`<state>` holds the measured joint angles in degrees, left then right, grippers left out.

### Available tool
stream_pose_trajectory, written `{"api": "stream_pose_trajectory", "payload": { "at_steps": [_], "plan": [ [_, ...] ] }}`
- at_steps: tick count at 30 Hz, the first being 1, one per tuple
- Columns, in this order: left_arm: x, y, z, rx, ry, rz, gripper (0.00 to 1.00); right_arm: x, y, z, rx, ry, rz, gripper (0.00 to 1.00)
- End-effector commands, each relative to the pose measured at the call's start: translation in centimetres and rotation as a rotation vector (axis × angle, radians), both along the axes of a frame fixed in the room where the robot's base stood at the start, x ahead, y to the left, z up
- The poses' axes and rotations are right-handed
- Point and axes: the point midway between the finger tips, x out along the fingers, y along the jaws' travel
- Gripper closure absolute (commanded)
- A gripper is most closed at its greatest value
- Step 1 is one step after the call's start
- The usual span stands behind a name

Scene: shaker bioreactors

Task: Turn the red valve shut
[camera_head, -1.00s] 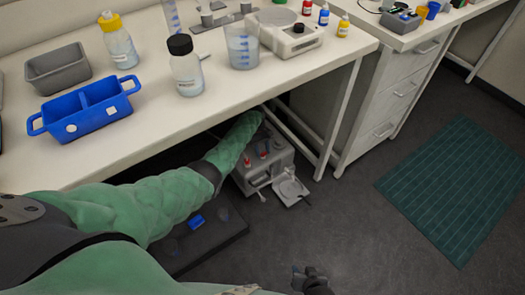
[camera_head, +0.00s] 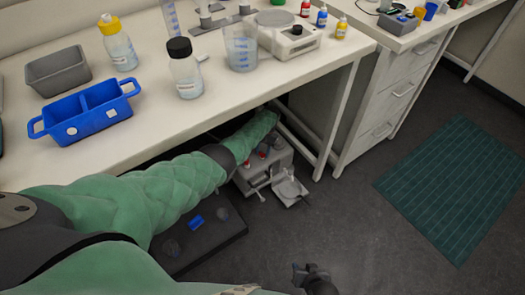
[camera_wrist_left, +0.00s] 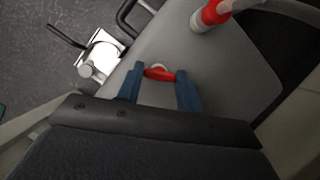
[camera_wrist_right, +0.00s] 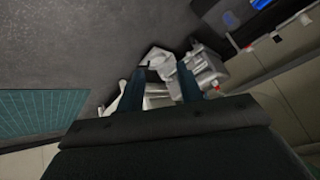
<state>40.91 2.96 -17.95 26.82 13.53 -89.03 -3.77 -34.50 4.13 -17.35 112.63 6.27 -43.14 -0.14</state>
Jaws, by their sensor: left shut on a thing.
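The red valve (camera_wrist_left: 158,73) is a small red handle on the grey face of a machine, seen in the left wrist view. My left gripper (camera_wrist_left: 160,84) is shut on it, with one blue finger on each side. In the head view the machine (camera_head: 271,172) stands low under the bench, and my left forearm reaches to it; the left fingers are hidden there. My right gripper (camera_head: 308,273) is at the bottom of the head view, apart from the machine. In the right wrist view its fingers (camera_wrist_right: 156,88) are apart and empty.
A second red part on a grey pipe (camera_wrist_left: 210,16) is near the valve. A white plate (camera_head: 288,191) juts from the machine's front. The white bench (camera_head: 150,135) and its legs are close above and beside my left arm. The floor to the right is clear around the green mat (camera_head: 455,185).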

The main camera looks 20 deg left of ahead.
Motion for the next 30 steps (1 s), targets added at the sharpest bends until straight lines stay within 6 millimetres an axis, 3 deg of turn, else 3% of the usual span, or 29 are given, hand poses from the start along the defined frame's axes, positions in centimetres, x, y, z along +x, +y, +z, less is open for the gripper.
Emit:
{"api": "stream_pose_trajectory", "payload": {
  "at_steps": [6, 15, 30],
  "plan": [
    [0.0, -0.2, 0.2, 0.001, 0.000, -0.194, 0.86, 0.5, -0.1, 3.6, -0.003, 0.015, 0.008, 0.64],
    [0.0, -0.2, 0.2, 0.000, -0.001, -0.394, 0.86, 0.5, -0.1, 6.8, -0.007, 0.045, 0.020, 0.64],
    [0.0, -0.3, 0.1, 0.000, -0.002, -0.506, 0.86, 0.4, -0.1, 8.8, -0.010, 0.065, 0.028, 0.64]
  ]
}}
